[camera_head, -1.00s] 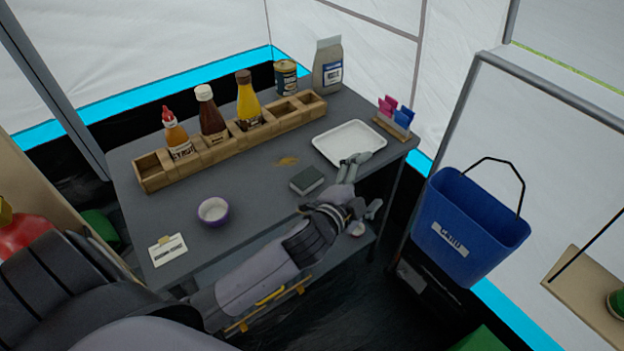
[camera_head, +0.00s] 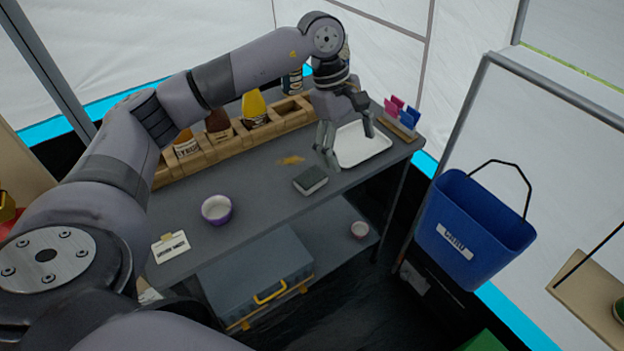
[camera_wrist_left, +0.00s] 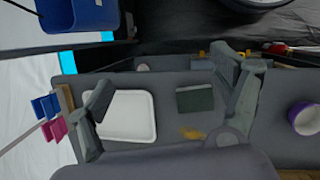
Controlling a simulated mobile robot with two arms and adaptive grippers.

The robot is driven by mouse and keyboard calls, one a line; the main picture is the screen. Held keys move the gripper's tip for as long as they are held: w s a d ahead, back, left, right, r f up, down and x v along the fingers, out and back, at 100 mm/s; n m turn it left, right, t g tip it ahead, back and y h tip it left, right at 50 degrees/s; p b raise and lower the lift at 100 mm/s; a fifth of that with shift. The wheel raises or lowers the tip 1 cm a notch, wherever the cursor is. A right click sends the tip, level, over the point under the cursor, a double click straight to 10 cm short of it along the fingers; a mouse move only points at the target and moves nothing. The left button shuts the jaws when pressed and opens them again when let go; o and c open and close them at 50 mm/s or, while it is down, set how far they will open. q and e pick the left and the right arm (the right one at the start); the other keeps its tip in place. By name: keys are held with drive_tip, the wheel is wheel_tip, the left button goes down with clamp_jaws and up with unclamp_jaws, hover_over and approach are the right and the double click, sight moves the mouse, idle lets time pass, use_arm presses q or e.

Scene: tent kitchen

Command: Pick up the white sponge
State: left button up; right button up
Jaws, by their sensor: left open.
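The sponge (camera_head: 310,180) lies flat on the grey table near its front edge. Its top is dark grey-green, and a pale layer shows along its lower side. In the left wrist view the sponge (camera_wrist_left: 195,98) lies between my open fingers, closer to the right one. My left gripper (camera_head: 348,146) is open and empty, pointing down above the white tray (camera_head: 372,155), behind and to the right of the sponge and apart from it. It also shows in the left wrist view (camera_wrist_left: 168,98). My right gripper is not in view.
A wooden rack (camera_head: 206,152) with sauce bottles stands along the table's back. A purple bowl (camera_head: 217,210) and a small card (camera_head: 170,247) are at the left. A clip holder (camera_head: 398,124) stands right of the tray. A brown smear (camera_head: 291,160) lies behind the sponge.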

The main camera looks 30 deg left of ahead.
use_arm(q)
drive_tip(key=a+r+y, duration=0.3)
drive_tip(key=a+y, duration=0.1)
drive_tip(key=a, duration=0.6)
drive_tip(key=p, duration=0.1)
hover_over(311, 176)
drive_tip(key=f, duration=1.2)
drive_tip(key=shift+s+a, duration=0.2)
drive_tip(key=shift+a, duration=0.1)
drive_tip(key=shift+w+d+f+p, duration=0.15)
drive_tip(key=shift+f+p, duration=0.25)
drive_tip(key=shift+f, duration=0.95)
drive_tip(key=shift+d+f+p, duration=0.1)
drive_tip(key=shift+f+p, duration=0.3)
drive_tip(key=shift+f, duration=0.9)
drive_tip(key=shift+c, duration=0.5)
drive_tip(key=c, duration=0.7)
drive_tip(key=shift+c, duration=0.2)
drive_tip(key=shift+r, duration=0.1)
